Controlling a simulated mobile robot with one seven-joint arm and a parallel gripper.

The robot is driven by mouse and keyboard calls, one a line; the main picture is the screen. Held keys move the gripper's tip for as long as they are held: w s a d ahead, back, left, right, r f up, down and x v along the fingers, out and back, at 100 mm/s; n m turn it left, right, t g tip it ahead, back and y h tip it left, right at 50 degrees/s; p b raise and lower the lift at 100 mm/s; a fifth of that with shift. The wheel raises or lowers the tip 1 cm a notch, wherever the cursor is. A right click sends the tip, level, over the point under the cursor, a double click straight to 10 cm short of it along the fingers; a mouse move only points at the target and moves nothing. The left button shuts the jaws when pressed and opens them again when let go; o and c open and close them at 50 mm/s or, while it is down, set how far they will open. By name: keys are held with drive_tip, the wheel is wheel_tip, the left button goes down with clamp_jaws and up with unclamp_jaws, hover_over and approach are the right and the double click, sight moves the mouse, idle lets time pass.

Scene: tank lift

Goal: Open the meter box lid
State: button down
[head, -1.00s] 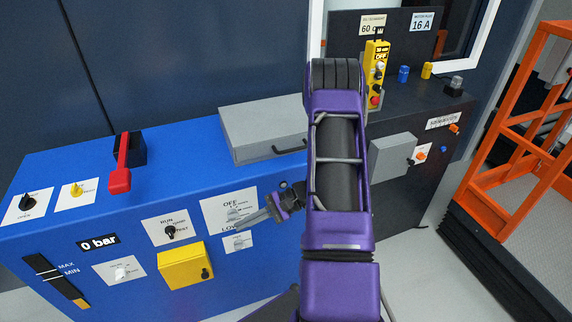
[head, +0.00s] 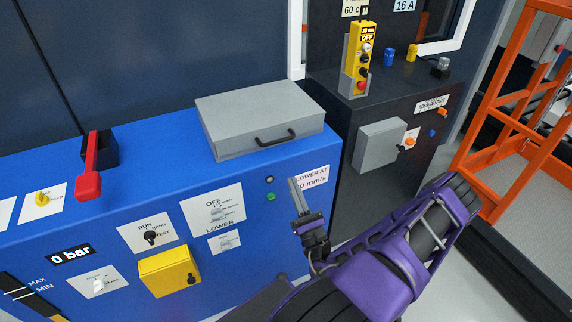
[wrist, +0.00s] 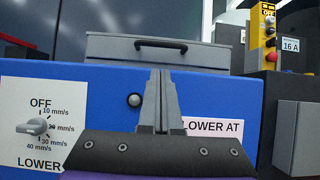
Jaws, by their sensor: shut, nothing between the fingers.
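A grey box with a black bar handle (head: 275,137) lies on top of the blue cabinet (head: 165,150), its lid shut. It also shows in the wrist view as a grey box (wrist: 110,47), straight ahead and above the fingertips. A yellow box (head: 165,270) with a black knob and a grey box with a black knob (head: 375,145) are shut too; no label shows which is the meter box. My gripper (head: 293,181) is shut and empty, pointing up before the cabinet's right front, below the handle. It also shows in the wrist view (wrist: 160,72).
A red lever (head: 90,165) stands at the left of the cabinet top. A yellow pendant (head: 361,60) stands on the dark cabinet at right. Orange railing (head: 500,110) rises at far right. The blue top beside the grey box is clear.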

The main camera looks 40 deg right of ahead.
sight(281, 155)
drive_tip(key=x, duration=0.9)
drive_tip(key=shift+w+a+r, duration=0.1)
drive_tip(key=shift+w+r, duration=0.1)
